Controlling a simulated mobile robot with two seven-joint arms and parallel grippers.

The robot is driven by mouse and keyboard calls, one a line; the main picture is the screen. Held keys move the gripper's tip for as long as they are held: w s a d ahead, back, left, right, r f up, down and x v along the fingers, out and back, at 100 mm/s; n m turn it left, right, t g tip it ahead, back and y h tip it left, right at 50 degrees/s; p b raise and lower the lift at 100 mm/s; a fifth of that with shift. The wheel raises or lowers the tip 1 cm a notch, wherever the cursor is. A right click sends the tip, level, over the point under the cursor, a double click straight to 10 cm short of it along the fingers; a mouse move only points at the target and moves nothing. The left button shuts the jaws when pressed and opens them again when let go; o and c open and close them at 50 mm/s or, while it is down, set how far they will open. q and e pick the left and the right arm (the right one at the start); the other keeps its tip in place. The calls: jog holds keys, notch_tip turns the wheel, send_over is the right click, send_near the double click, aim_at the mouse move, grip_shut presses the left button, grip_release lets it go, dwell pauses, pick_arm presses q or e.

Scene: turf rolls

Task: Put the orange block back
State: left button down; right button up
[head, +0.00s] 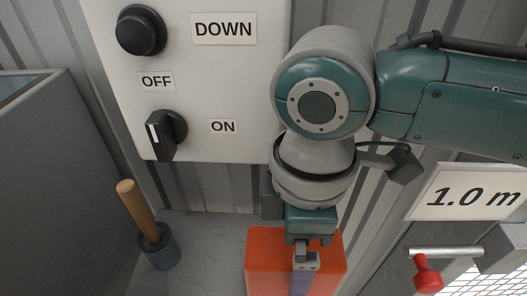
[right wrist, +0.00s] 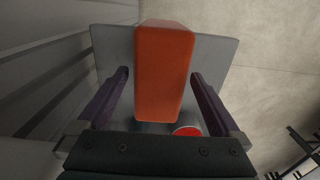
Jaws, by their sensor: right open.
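The orange block (head: 265,262) is at the bottom of the head view, partly hidden behind my right gripper (head: 304,264). In the right wrist view the orange block (right wrist: 164,75) appears between the two fingers of my right gripper, over a grey plate (right wrist: 218,58). The fingers are open, with a visible gap on each side of the block. I cannot tell how far the fingertips reach along it. My left gripper is not in view.
A white panel (head: 188,95) with a round black knob (head: 140,30) and an OFF/ON switch (head: 162,135) is on the corrugated wall. A wooden-handled mallet (head: 148,222) stands at left. A red-knobbed lever (head: 428,272) is at right. A red disc (right wrist: 187,131) shows near my gripper.

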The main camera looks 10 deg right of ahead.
notch_tip(320, 180, up, 12)
jog(key=p, duration=0.2)
jog(key=s+a+f+m+t+y, duration=0.2)
jog(key=s+a+f+m+y, duration=0.1)
jog(key=s+a+m+y, duration=0.15)
jog(key=s+d+f+m+h, duration=0.1)
jog(key=s+d+m+h, duration=0.1)
jog(key=s+d+m, duration=0.2)
jog(key=s+d+f+m+t+h, duration=0.1)
jog(key=s+d+f+m+h, duration=0.1)
jog(key=d, duration=0.8)
jog(key=shift+s+m+t, duration=0.3)
jog(key=shift+s+m, duration=0.55)
jog(key=shift+m, duration=0.3)
notch_tip(320, 180, up, 42)
jog(key=p, duration=4.2)
jog(key=shift+a+r, duration=0.1)
